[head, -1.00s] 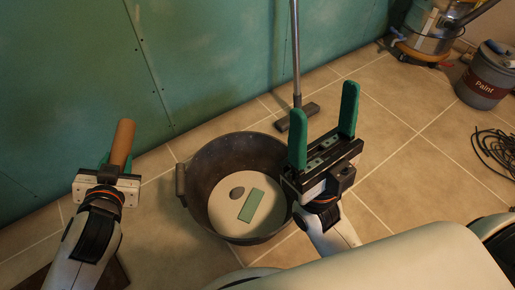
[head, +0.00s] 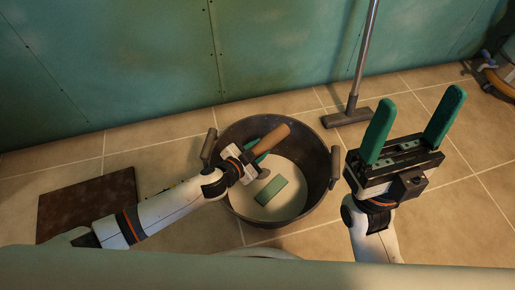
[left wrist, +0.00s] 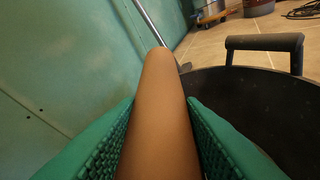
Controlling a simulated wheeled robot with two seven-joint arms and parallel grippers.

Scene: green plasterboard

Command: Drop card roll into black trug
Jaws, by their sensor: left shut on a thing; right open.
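The card roll (head: 270,139) is a brown tube. My left gripper (head: 256,153) is shut on it and holds it over the black trug (head: 318,200), in from its left side. In the left wrist view the card roll (left wrist: 160,115) lies between the green fingers, pointing away, with the trug's dark wall (left wrist: 270,105) to its right. The trug stands on the floor and has a pale bottom with a green flat piece (head: 273,191) and a small dark lump lying in it. My right gripper (head: 414,126) is open and empty, to the right of the trug.
A floor tool with a metal pole (head: 363,62) stands behind the trug, near the green wall. A dark brown square slab (head: 85,208) lies on the tiles at left. Part of a vacuum hose (head: 492,75) shows at far right.

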